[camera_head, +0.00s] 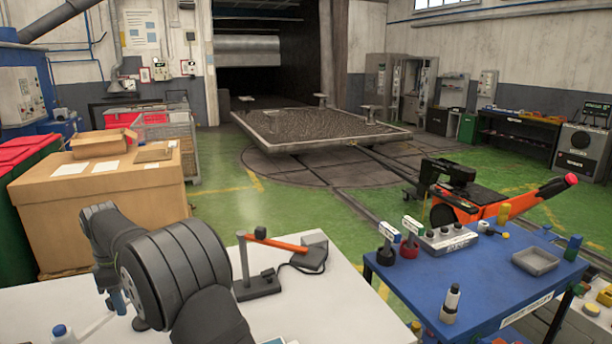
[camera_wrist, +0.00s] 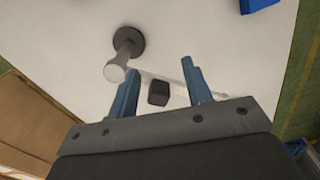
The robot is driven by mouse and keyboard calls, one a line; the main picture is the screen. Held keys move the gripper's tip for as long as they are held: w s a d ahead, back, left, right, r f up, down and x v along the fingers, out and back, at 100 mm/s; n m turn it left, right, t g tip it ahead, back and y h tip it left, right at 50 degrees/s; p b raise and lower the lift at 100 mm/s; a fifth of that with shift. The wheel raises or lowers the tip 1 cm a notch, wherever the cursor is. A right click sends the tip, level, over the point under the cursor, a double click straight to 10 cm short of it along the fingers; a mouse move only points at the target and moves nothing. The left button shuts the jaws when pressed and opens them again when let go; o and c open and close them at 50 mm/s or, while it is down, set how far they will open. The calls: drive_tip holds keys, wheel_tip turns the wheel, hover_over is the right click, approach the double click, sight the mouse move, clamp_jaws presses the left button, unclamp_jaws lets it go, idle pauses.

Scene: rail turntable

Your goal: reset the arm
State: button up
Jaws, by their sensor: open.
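My gripper (camera_wrist: 160,66) is open, with two blue fingers spread apart and nothing held between them. In the wrist view it hangs over a white table (camera_wrist: 75,45). A small black block (camera_wrist: 159,93) shows in the gap between the fingers, on the table side; how far below them it lies is hard to tell. In the head view my arm bends down at the lower left over the white table (camera_head: 365,315), and its dark links hide part of the tabletop. A blue finger shows at the lower left there; the other is hidden.
A grey post with dark round base (camera_wrist: 128,42) stands left of the fingers. A stand with an orange lever (camera_head: 276,243) is right of my arm. A cardboard box (camera_head: 110,205) stands behind it. A blue bench (camera_head: 400,285) with several small items is at right.

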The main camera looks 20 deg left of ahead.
drive_tip(key=shift+w+d+n, duration=0.35)
drive_tip(key=shift+w+n, duration=0.1)
drive_tip(key=shift+n, duration=0.6)
drive_tip(key=shift+w+d+n, duration=0.35)
drive_tip(key=shift+w+n, duration=0.1)
drive_tip(key=shift+n, duration=0.55)
drive_tip(key=shift+w+d+n, duration=0.35)
drive_tip(key=shift+w+n, duration=0.1)
drive_tip(key=shift+n, duration=0.6)
drive_tip(key=shift+o, duration=0.4)
